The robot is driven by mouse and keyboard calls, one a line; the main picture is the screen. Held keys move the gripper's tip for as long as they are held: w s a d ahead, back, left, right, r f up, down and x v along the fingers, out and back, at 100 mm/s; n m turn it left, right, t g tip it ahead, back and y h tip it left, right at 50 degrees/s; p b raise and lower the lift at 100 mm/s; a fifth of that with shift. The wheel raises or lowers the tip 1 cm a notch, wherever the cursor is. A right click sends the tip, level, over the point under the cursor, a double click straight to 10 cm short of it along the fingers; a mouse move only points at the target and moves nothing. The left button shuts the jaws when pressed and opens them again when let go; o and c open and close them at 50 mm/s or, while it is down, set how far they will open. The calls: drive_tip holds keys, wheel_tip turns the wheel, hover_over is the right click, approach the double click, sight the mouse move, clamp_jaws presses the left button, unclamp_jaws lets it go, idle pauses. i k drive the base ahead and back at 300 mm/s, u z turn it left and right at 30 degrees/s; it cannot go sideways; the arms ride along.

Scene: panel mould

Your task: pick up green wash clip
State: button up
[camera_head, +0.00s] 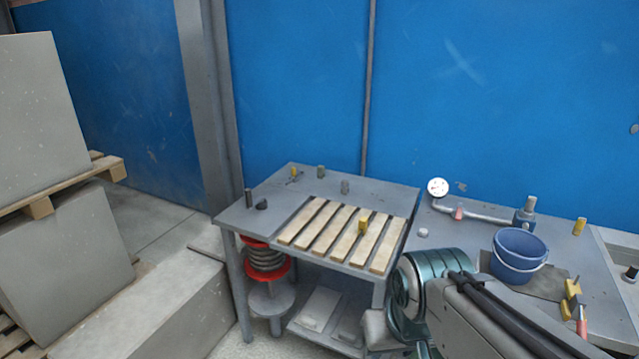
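I cannot clearly make out a green wash clip. My arm, with a teal joint, enters at the lower right in front of the benches. My gripper's fingers do not show.
A blue bucket (519,256), a pipe with a gauge (438,188) and yellow pieces (572,290) are on the right bench. Small posts (249,198) stand on the left bench. A red-flanged reel (265,258) is below. Pallets with grey blocks (62,250) stand at left.

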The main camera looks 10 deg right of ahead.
sight(321, 169)
drive_tip(key=u, duration=0.55)
drive_tip(key=i, duration=0.5)
drive_tip(key=u, duration=0.85)
drive_tip(key=i, duration=1.3)
drive_tip(key=z, duration=0.6)
drive_tip(key=i, duration=0.85)
drive_tip(key=z, duration=1.25)
drive_tip(key=i, duration=0.3)
drive_tip(key=z, duration=0.2)
